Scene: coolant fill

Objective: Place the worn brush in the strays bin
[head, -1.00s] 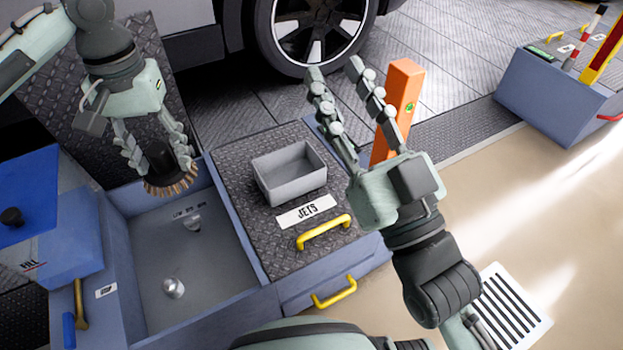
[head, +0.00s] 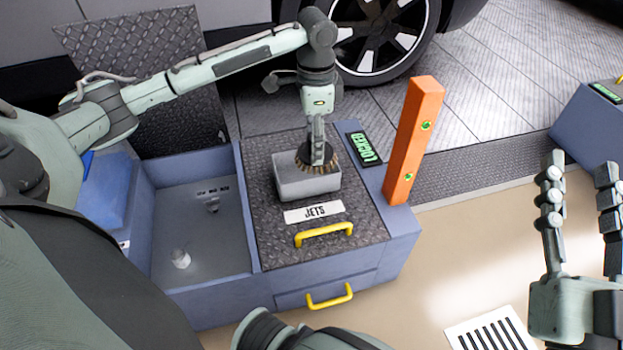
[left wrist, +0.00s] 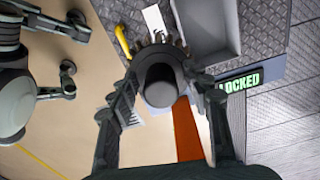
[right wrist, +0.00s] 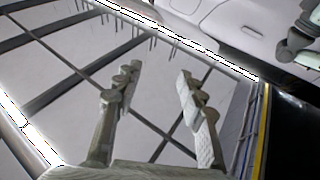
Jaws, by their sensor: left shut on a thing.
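The worn brush (head: 318,165), with a dark handle and brown bristles, is held bristles down in my left gripper (head: 317,150). It overlaps the far part of a small grey open bin (head: 308,188) in the head view. How far it is above or inside the bin I cannot tell. In the left wrist view the dark brush handle (left wrist: 160,83) lies between the fingers, and the grey bin (left wrist: 208,28) shows beyond it. No strays label is readable on the bin. My right gripper (head: 580,166) is open and empty at the right, over the floor.
An orange post (head: 411,140) and green LOCKED sign (head: 364,148) stand to the right. An open compartment (head: 205,255) at left holds two small fittings.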

